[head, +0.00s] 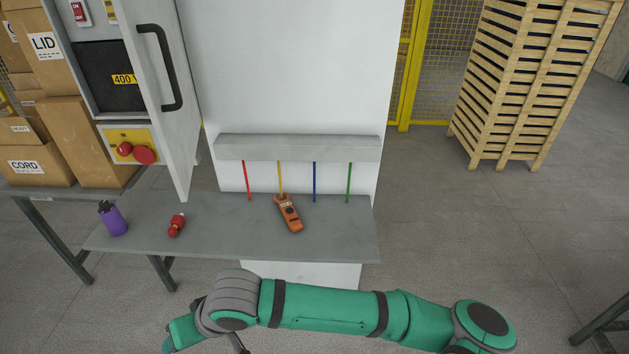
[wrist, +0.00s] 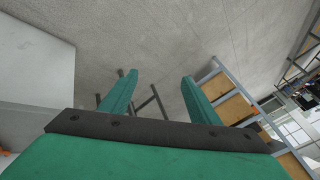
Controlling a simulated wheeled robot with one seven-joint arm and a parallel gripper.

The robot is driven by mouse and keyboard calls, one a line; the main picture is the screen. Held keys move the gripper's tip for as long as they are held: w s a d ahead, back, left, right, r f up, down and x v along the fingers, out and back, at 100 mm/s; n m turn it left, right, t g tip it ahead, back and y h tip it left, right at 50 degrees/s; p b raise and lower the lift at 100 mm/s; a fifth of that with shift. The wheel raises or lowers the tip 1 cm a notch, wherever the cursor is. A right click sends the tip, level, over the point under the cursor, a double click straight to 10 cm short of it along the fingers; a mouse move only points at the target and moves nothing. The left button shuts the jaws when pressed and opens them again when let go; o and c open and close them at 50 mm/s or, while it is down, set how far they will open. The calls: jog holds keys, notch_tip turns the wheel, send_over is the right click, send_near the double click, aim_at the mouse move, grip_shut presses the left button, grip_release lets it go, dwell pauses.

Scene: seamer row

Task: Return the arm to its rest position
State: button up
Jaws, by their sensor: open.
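My green arm (head: 325,308) lies across the bottom of the head view, in front of the grey shelf. Its right end is a large round joint and its left end a grey ribbed joint. A green part shows at the lower left beyond that joint, partly cut off by the bottom edge. In the wrist view my gripper (wrist: 160,76) has its two green fingers well apart. Nothing is between them, and grey floor shows beyond. The fingertips are clear in the wrist view; I cannot make them out in the head view.
The grey shelf (head: 340,243) holds an orange meter (head: 289,214), a red object (head: 176,225) and a purple bottle (head: 112,218). A cabinet door (head: 163,130) stands open above it. Stacked pallets (head: 515,85) stand at the back right.

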jog(key=a+r+t+y, duration=0.2)
jog(key=a+r+y, duration=0.6)
jog(key=a+r, duration=0.6)
jog(key=w+d+r+m+t+y, duration=0.45)
jog(key=r+t, duration=0.25)
jog(key=r, duration=0.3)
jog(key=w+d+f+m+t+h, duration=0.4)
jog(key=d+f+m+t+h, duration=0.25)
jog(key=d+t, duration=0.3)
jog(key=s+d+f+m+h, duration=0.3)
jog(key=d+f+m+h, duration=0.1)
jog(key=d+f+h, duration=0.6)
jog(key=s+d+f+n+g+h, duration=0.1)
jog(key=s+d+f+n, duration=0.1)
jog(key=s+d+f, duration=0.3)
jog(key=s+d+f+n+g+h, duration=0.1)
jog(key=s+d+f+n, duration=0.2)
jog(key=s, duration=0.9)
jog(key=s+d+f+n+g+h, duration=0.1)
jog(key=s+d+f+n+g, duration=0.1)
jog(key=s+d+f, duration=0.6)
jog(key=shift+s+f+n, duration=0.15)
jog(key=shift+f+n, duration=0.15)
jog(key=shift+n, duration=0.1)
